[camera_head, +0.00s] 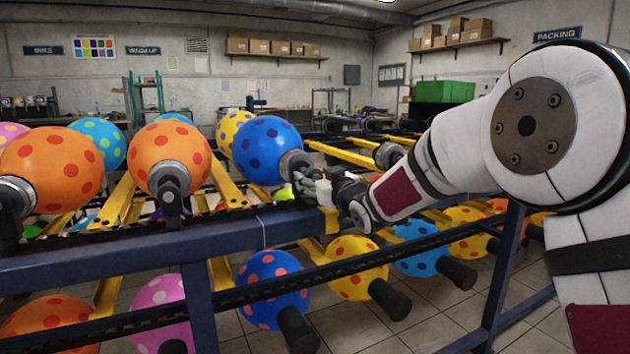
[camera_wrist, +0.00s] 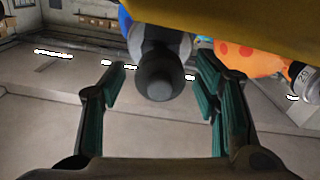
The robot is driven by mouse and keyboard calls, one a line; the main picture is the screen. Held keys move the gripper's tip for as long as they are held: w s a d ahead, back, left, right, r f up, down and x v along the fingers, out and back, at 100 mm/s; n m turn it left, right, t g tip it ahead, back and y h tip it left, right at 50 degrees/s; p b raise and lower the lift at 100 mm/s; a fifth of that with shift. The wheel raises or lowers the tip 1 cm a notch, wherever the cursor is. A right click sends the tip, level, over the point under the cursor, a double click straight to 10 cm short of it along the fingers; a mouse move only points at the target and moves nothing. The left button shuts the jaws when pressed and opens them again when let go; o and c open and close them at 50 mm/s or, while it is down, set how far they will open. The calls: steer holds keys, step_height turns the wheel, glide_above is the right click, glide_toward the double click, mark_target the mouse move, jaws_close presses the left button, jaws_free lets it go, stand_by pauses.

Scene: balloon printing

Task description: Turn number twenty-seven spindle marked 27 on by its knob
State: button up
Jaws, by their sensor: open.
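A blue balloon with dark dots (camera_head: 268,150) sits on a grey spindle (camera_head: 297,165) in the middle of the head view. In the wrist view, a dark rounded knob (camera_wrist: 160,78) on a grey spindle collar (camera_wrist: 178,43) points toward the camera. My gripper (camera_wrist: 162,90) is open, with one teal-padded finger on each side of the knob. I cannot tell whether either finger touches it. In the head view, my gripper (camera_head: 308,186) is at the blue balloon's spindle and hides its knob. No mark 27 is readable in either view.
An orange balloon (camera_wrist: 245,58) and its numbered spindle (camera_wrist: 299,80) are close on the right in the wrist view; the number is unclear. A yellow surface (camera_wrist: 240,18) overhangs the top. A dark blue rack beam (camera_head: 230,232) runs below my gripper, with more balloons beneath.

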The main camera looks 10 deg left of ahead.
steer(key=shift+w+a, duration=0.1)
steer(key=shift+w, duration=0.05)
steer(key=c, duration=1.1)
steer(key=shift+c, duration=0.2)
